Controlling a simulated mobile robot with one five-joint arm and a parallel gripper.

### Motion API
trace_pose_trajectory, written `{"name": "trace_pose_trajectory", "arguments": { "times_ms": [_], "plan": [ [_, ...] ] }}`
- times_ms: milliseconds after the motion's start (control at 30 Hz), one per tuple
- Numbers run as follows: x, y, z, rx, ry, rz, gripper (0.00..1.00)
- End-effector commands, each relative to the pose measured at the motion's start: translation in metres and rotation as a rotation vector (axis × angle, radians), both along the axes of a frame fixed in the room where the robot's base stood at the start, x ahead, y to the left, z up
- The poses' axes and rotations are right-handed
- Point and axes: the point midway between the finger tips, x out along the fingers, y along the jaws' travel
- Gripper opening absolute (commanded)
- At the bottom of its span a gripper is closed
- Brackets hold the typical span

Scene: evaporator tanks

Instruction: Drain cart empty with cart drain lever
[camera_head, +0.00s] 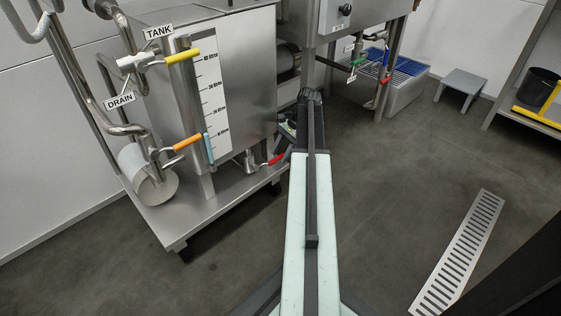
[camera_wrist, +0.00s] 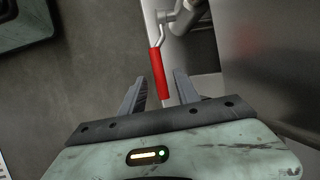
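The steel cart tank (camera_head: 235,65) stands at left in the head view, with a marked level scale on its face. The cart drain lever, a red handle (camera_head: 272,160), sits low at the cart's right side. In the wrist view the red lever (camera_wrist: 158,73) hangs from a metal valve (camera_wrist: 180,18). My gripper (camera_wrist: 160,78) is open, with one finger on each side of the red handle and gaps visible on both sides. In the head view my arm hides most of my gripper.
Another tank unit (camera_head: 345,18) with green and red levers stands behind. A grey stool (camera_head: 464,82) and floor grate (camera_head: 460,255) are at right. The middle floor is clear.

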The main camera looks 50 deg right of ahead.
Motion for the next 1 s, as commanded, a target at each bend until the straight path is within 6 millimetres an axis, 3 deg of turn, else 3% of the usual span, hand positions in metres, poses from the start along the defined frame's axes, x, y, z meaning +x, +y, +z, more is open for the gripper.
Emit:
{"name": "trace_pose_trajectory", "arguments": {
  "times_ms": [267, 400, 1000],
  "plan": [
    [0.0011, 0.0016, -0.0032, 0.000, -0.001, 0.000, 0.38],
    [0.0010, 0.0014, -0.0032, 0.000, -0.001, 0.000, 0.00],
    [0.0006, 0.0008, -0.0032, -0.001, 0.000, -0.001, 0.00]
  ]
}}
